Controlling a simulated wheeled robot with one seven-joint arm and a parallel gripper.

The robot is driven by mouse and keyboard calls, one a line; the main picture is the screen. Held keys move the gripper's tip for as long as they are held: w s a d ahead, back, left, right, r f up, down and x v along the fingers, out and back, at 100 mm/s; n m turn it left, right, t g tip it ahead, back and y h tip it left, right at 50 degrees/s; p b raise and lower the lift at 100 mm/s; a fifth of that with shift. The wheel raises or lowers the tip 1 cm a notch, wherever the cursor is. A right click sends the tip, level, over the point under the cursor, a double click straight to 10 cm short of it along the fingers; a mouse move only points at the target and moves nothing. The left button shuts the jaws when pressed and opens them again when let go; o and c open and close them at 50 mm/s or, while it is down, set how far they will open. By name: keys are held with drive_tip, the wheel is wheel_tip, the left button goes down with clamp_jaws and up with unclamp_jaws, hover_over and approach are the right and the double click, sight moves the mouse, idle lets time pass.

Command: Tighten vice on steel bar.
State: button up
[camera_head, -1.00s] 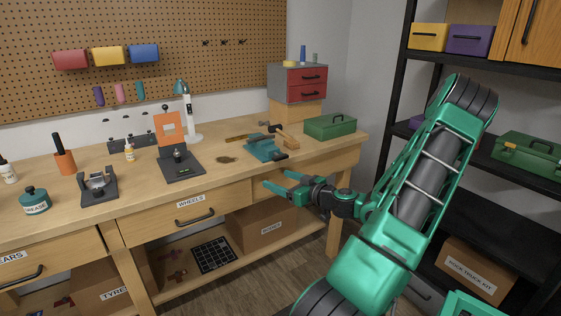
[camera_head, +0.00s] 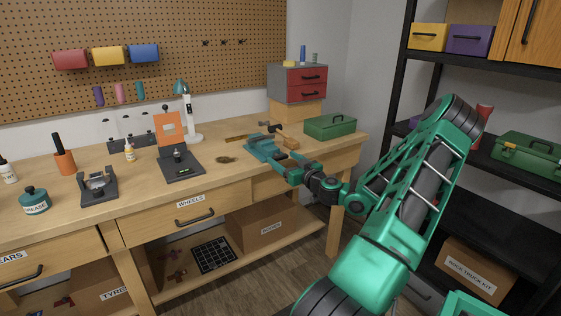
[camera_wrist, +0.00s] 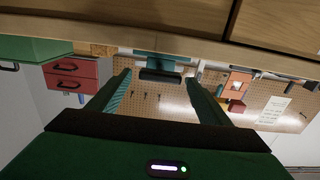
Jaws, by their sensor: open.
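The teal vice (camera_head: 262,143) is on the bench top, towards its right end and front edge. It also shows in the wrist view as a teal body (camera_wrist: 160,66), with a dark bar-like part (camera_wrist: 160,76) on its near side. My gripper (camera_head: 280,163) is at the front of the vice, and its arm partly covers that side. In the wrist view my gripper (camera_wrist: 158,82) is open, with one finger either side of the dark part. I cannot tell whether the fingers touch it. I cannot make out the steel bar clearly.
A grey chest with red drawers (camera_head: 300,83) stands behind. A black stand with an orange panel (camera_head: 181,165) is to the left. The bench front edge is just below my gripper.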

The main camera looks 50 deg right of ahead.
drive_tip(key=shift+w+d, duration=0.1)
drive_tip(key=shift+w, duration=0.45)
drive_tip(key=c, duration=1)
drive_tip(key=shift+c, duration=0.2)
